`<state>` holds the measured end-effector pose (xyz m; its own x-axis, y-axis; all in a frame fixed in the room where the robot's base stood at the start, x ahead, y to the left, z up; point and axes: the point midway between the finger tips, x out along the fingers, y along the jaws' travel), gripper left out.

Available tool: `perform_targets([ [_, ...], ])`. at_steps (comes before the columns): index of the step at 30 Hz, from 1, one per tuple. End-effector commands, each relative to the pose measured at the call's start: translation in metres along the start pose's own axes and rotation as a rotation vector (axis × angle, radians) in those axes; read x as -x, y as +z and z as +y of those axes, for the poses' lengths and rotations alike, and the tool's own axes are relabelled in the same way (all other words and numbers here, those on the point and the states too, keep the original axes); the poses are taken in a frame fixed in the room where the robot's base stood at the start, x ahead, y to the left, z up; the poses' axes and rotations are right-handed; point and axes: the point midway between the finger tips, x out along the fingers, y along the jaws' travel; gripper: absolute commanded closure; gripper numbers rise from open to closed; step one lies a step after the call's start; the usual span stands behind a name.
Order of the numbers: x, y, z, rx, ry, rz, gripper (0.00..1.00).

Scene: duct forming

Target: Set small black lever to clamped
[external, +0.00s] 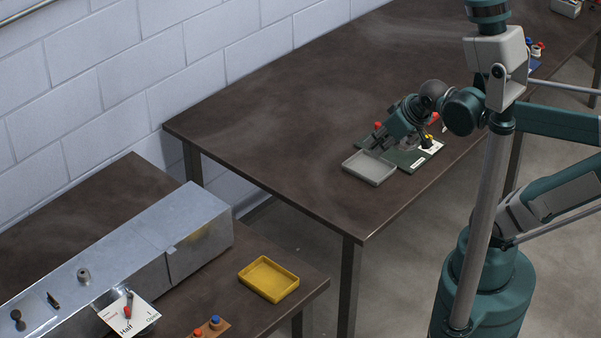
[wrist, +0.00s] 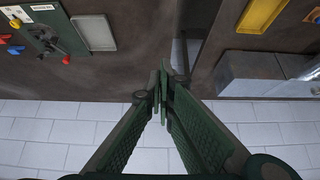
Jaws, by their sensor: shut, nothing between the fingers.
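I cannot tell whether either is at clamped. My gripper (external: 377,148) is far from them, above the other table by the green panel (external: 405,158) and grey tray (external: 370,167). In the wrist view my gripper (wrist: 162,88) has its fingers together with nothing between them. The panel (wrist: 45,30) there carries a dark lever with a red knob (wrist: 66,60).
The metal duct (external: 140,245) lies on the near-left table, with a white label card with a red pointer (external: 128,315) on its front. A yellow tray (external: 268,279) sits beside it. A gap separates the two tables. The far table's left part is clear.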

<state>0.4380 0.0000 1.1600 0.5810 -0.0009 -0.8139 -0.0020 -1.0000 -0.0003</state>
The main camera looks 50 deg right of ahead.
Motion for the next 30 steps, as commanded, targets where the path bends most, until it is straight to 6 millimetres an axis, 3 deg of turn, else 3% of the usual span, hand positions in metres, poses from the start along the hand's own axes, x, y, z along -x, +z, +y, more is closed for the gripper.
perform_targets([
  [8,0.0,0.0,-0.001,0.003,-0.001,0.001,1.0],
  [15,0.0,0.0,0.0,0.002,-0.001,0.001,0.72],
  [23,0.0,-0.003,0.002,0.001,0.002,-0.003,0.72],
  [30,-0.002,-0.021,0.013,-0.001,0.016,-0.027,0.72],
])
